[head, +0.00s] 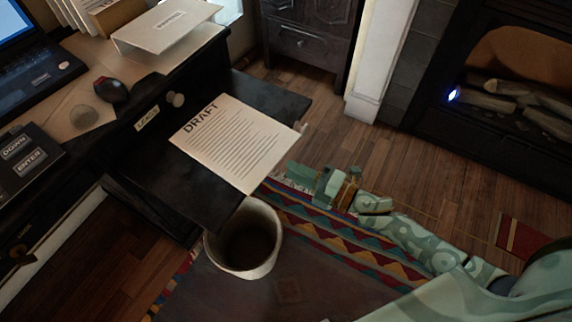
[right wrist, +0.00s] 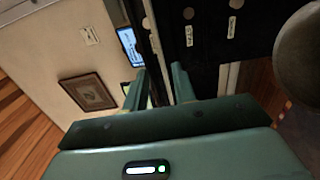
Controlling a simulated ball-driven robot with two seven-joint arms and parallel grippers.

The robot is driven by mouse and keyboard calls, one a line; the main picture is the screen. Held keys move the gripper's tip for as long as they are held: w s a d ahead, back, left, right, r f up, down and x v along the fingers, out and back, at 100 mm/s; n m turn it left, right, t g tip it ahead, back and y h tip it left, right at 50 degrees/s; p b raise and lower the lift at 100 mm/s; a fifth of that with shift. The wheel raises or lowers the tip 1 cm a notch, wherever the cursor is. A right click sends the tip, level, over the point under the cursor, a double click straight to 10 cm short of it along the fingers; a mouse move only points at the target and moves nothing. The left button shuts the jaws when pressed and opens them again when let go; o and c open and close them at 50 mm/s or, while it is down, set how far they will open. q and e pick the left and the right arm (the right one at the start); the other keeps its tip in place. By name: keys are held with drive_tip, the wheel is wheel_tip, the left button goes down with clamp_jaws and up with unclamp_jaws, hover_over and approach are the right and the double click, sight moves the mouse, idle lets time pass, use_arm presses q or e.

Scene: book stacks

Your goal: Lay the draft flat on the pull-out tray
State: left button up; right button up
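The draft (head: 235,145), a white printed sheet headed DRAFT, lies on the black pull-out tray (head: 262,92) of the desk. It looks flat, and its right edge reaches slightly past the tray's outer edge. My right gripper (head: 306,178) is to the right of the tray, apart from the sheet. In the right wrist view its two fingers (right wrist: 158,85) stand apart with nothing held between them. The draft cannot be made out in the right wrist view. My left gripper is not in view.
A pale bin (head: 218,250) stands on the floor below the tray's near corner. The desk holds a laptop (head: 40,72), a mouse (head: 112,90) and a white paper tray (head: 165,28). A patterned rug (head: 345,245) lies under my right arm. A fireplace (head: 520,90) is at the right.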

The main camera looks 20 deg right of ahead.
drive_tip(key=p+v, duration=0.1)
drive_tip(key=v, duration=0.6)
drive_tip(key=s+d+f+m+g+h, duration=0.3)
drive_tip(key=s+f+m+h, duration=0.4)
drive_tip(key=f, duration=0.5)
drive_tip(key=s+d+f+m+g+h, duration=0.2)
drive_tip(key=s+d+f+m, duration=0.3)
drive_tip(key=s+f, duration=0.65)
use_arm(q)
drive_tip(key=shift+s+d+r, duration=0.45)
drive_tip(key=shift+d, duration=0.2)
use_arm(e)
drive_tip(key=s+a+f+m+g, duration=0.1)
drive_tip(key=s+f+m+g, duration=0.2)
drive_tip(key=s, duration=0.7)
drive_tip(key=s+a+f+m+g+h, duration=0.1)
drive_tip(key=s+f+m+g, duration=0.2)
drive_tip(key=s, duration=0.8)
drive_tip(key=s+a+f+m+g+h, duration=0.1)
drive_tip(key=s+f+m+g, duration=0.2)
drive_tip(key=s, duration=0.7)
drive_tip(key=shift+s+f+g, duration=0.35)
drive_tip(key=shift+s+g, duration=0.05)
drive_tip(key=shift+g, duration=0.7)
